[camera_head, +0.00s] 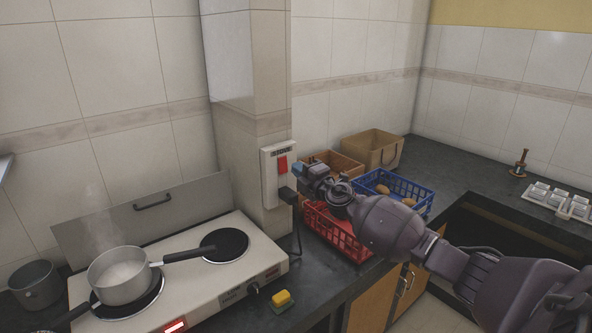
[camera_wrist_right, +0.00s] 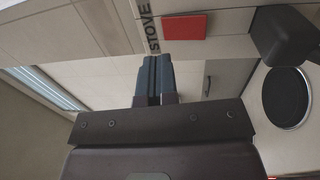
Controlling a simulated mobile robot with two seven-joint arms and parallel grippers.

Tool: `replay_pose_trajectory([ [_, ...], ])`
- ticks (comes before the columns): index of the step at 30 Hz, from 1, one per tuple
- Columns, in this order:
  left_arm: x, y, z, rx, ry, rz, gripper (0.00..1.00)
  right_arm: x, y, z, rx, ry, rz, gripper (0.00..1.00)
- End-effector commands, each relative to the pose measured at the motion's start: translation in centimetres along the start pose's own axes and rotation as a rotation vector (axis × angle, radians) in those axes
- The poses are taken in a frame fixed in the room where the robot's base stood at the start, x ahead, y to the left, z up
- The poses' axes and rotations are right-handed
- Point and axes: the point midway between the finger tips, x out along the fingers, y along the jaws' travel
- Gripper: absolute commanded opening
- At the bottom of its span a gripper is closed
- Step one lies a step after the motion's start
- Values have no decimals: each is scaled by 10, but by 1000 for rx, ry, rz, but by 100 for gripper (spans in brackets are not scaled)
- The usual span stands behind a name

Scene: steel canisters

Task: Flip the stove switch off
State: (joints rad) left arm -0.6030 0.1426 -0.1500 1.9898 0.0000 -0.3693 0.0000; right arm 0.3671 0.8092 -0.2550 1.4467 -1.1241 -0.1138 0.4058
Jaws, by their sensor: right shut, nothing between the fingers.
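The stove switch (camera_head: 282,164) is a red rocker on a white wall box (camera_head: 268,180) labelled STOVE, on the side of the tiled pillar. The red rocker also shows near the top of the right wrist view (camera_wrist_right: 184,27), beside the STOVE lettering. My right gripper (camera_head: 298,168) is shut and empty, just right of the box in the head view. Its closed fingertips (camera_wrist_right: 153,62) show below the lettering in the wrist view. I cannot tell whether they touch the box. The white stove (camera_head: 215,290) has a glowing red light (camera_head: 174,326). My left gripper is not in view.
A black plug (camera_head: 288,195) with a cable sits low on the box. A steaming pot (camera_head: 121,275) stands on the left burner. A red basket (camera_head: 335,232), a blue basket (camera_head: 420,192) and brown boxes (camera_head: 372,150) crowd the counter near my right arm. A yellow sponge (camera_head: 282,299) lies in front.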

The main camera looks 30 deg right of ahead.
Motion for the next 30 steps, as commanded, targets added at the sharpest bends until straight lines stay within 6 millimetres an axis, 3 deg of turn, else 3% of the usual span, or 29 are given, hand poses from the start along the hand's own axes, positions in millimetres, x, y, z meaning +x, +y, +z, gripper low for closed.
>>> replay_pose_trajectory([
  [9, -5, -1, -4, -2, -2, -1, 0, -55, 14, 1, -3, 0, -2, 0],
  [15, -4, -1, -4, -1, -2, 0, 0, -77, 20, 1, -3, -1, -1, 0],
  [30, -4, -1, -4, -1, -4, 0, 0, -87, 23, 0, -1, -1, -1, 0],
])
